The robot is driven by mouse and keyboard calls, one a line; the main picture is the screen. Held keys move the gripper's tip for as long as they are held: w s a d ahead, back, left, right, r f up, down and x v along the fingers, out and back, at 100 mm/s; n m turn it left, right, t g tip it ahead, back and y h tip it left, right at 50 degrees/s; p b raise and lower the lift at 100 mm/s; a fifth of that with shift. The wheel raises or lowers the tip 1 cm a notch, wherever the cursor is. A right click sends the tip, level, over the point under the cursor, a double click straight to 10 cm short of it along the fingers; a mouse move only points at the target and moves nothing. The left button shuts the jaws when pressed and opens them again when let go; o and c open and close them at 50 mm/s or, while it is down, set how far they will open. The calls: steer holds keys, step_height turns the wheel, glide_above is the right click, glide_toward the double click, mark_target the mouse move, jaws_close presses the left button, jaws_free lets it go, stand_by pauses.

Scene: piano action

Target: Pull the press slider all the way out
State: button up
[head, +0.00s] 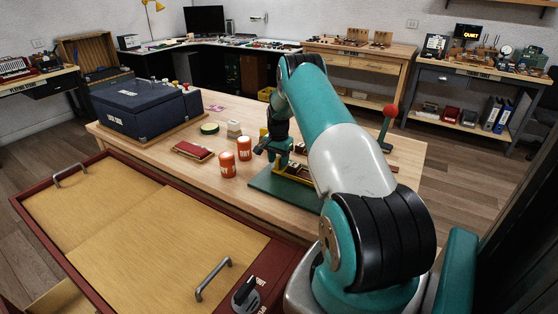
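The press stands on the wooden table, right of the middle. Its green base plate (268,199) shows at the front, with a yellow part and wooden pieces above it. My teal and white arm covers much of the press. I cannot make out the press slider for certain or how far out it is. My gripper (262,149) is small and dark, over the left part of the press. Whether it touches the press, and whether its fingers are open, is not clear.
Two orange tins (227,164), a dark red box (193,151), a green round tin (209,129) and a pale block (234,129) lie left of the press. A large blue case (145,109) is further left. A red-framed wooden lid or tray (150,235) fills the front left.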

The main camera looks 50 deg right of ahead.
steer(key=shift+r, duration=0.1)
step_height(320, 180, up, 17)
steer(key=b, duration=0.3)
steer(key=shift+r, duration=0.1)
stand_by(0.5)
steer(key=a+r+n, duration=0.3)
steer(key=a+n, duration=0.1)
steer(key=a, duration=0.7)
steer(key=a+r+n+t+y, duration=0.1)
steer(key=a+r+n, duration=0.3)
steer(key=a, duration=0.7)
steer(key=a+r+n, duration=0.3)
steer(key=a+n, duration=0.1)
steer(key=a, duration=0.8)
steer(key=s+a+n+y, duration=0.1)
steer(key=s+a+n, duration=0.5)
steer(key=s+a, duration=0.4)
steer(key=s+a+n+g+y, duration=0.1)
steer(key=s+a+n+y, duration=0.1)
steer(key=s+a+n, duration=0.4)
steer(key=s+a, duration=0.4)
steer(key=s, duration=0.6)
steer(key=shift+s+a+f, duration=0.15)
steer(key=shift+s+a, duration=0.05)
steer(key=shift+a, duration=0.05)
